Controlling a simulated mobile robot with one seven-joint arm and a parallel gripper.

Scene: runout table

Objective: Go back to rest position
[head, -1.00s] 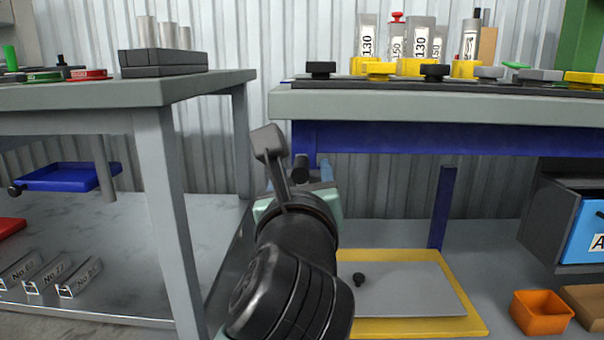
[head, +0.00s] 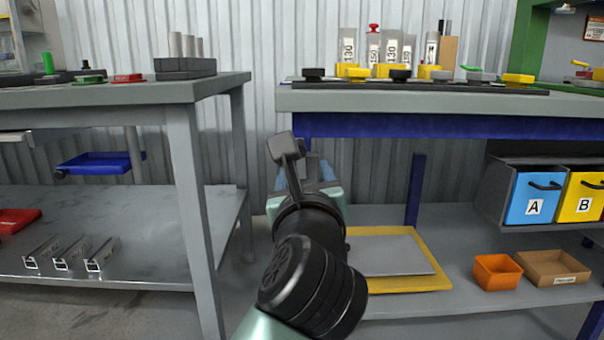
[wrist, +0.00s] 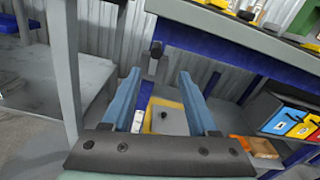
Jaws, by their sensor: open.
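My gripper (wrist: 159,74) is open and empty, with its two blue fingers spread apart in the wrist view. In the head view, my arm reaches forward from the bottom middle, and my gripper (head: 320,172) is partly hidden behind my wrist parts. It is in front of the gap between the two tables, below the height of the right table's top. No object shows between the fingers at close range.
The left grey table (head: 150,93) and right table (head: 430,101) flank my arm. A yellow-edged tray (head: 440,285), orange bin (head: 497,272) and cardboard box (head: 553,268) sit on the right lower shelf. Blue bin A (head: 533,197) and yellow bin B (head: 582,196) stand at right.

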